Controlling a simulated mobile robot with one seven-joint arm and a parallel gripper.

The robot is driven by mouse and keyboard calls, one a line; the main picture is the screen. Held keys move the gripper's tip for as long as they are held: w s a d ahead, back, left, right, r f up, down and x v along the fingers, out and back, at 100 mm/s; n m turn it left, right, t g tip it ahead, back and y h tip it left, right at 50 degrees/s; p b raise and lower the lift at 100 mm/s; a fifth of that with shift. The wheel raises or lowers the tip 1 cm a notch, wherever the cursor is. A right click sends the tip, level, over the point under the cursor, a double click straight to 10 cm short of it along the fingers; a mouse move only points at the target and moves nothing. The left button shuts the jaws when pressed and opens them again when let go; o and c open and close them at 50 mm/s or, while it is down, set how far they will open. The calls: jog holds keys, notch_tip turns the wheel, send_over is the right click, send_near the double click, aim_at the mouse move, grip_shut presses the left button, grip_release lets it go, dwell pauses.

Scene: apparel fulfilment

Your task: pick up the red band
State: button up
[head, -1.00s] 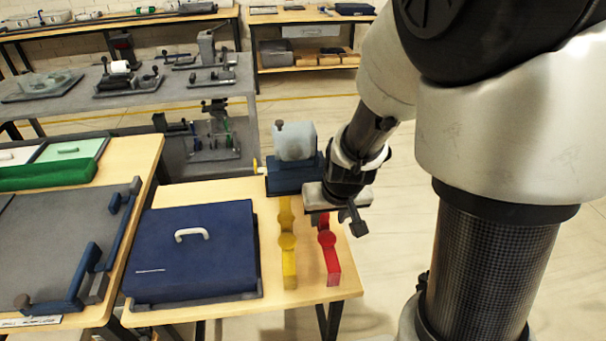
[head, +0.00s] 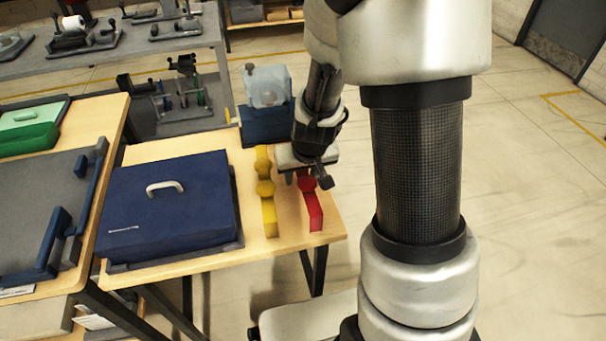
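The red band (head: 314,212) lies on the right part of the light wood table, near its right edge. It is a long strip with a wider round part, and its far end is hidden under my gripper. My gripper (head: 305,178) is over the far part of the red band, pointing down. A finger shows beside the band, but I cannot tell whether the fingers touch it or how far apart they are.
A yellow band (head: 269,215) lies just left of the red one. A blue case (head: 165,215) with a white handle fills the table's left part. A blue block with a translucent top (head: 267,90) stands at the table's back. Open floor lies right of the table (head: 225,259).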

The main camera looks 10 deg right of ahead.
jog(key=c, duration=1)
jog(key=shift+r, duration=0.1)
